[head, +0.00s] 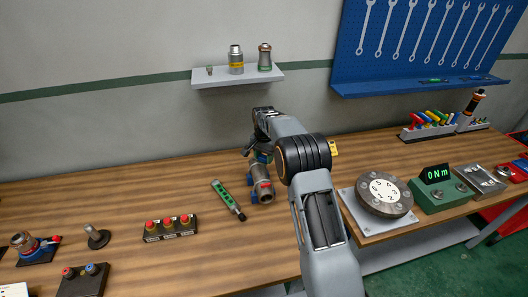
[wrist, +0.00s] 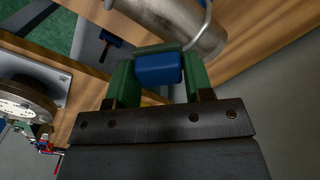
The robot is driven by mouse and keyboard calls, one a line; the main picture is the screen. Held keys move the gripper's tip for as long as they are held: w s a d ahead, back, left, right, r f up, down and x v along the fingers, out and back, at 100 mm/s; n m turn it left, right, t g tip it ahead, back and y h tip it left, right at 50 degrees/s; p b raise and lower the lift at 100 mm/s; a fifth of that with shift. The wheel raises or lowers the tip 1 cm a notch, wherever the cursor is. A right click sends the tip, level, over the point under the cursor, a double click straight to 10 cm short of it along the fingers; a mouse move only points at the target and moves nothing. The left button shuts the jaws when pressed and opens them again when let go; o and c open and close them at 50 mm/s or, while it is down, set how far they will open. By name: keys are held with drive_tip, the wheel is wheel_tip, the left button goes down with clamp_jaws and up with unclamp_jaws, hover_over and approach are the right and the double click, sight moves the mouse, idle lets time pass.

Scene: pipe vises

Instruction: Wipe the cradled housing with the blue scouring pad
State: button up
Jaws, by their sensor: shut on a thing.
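My gripper (wrist: 158,72) has green fingers and is shut on the blue scouring pad (wrist: 158,69). The pad is just short of the barrel in the picture; I cannot tell whether they touch. In the head view my gripper (head: 259,154) is at the far end of the housing, and the pad cannot be made out there.
A green handheld device (head: 227,196) lies just left of the housing. A box with red buttons (head: 171,228) stands further left. A round numbered dial (head: 384,194) is on the right. A wall shelf (head: 238,80) holds fittings behind my arm. Bare bench lies in front of the housing.

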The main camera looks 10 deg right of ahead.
sight(258, 173)
wheel_tip(258, 173, down, 4)
drive_tip(key=shift+r+b, duration=0.2)
drive_tip(key=shift+b, duration=0.8)
drive_tip(key=shift+a+f, duration=0.1)
drive_tip(key=shift+f, duration=0.3)
drive_tip(key=shift+a, duration=1.95)
drive_tip(key=shift+c, duration=0.2)
drive_tip(key=shift+s, duration=0.2)
drive_tip(key=shift+s+d, duration=0.5)
drive_tip(key=shift+d, duration=0.2)
drive_tip(key=shift+d+b, duration=0.3)
drive_tip(key=shift+d, duration=1.2)
drive_tip(key=shift+s, duration=0.15)
drive_tip(key=shift+s+a+r, duration=0.1)
drive_tip(key=shift+s+a, duration=0.1)
drive_tip(key=shift+a, duration=1.05)
drive_tip(key=shift+w+a, duration=0.15)
drive_tip(key=shift+a, duration=0.7)
wheel_tip(258, 173, up, 3)
drive_tip(key=shift+a+f+p, duration=0.1)
drive_tip(key=shift+f+p, duration=0.05)
drive_tip(key=shift+p, duration=0.7)
drive_tip(key=shift+r+p, duration=0.5)
drive_tip(key=shift+r, duration=0.25)
drive_tip(key=shift+r+p, duration=1.35)
drive_tip(key=shift+r, duration=0.65)
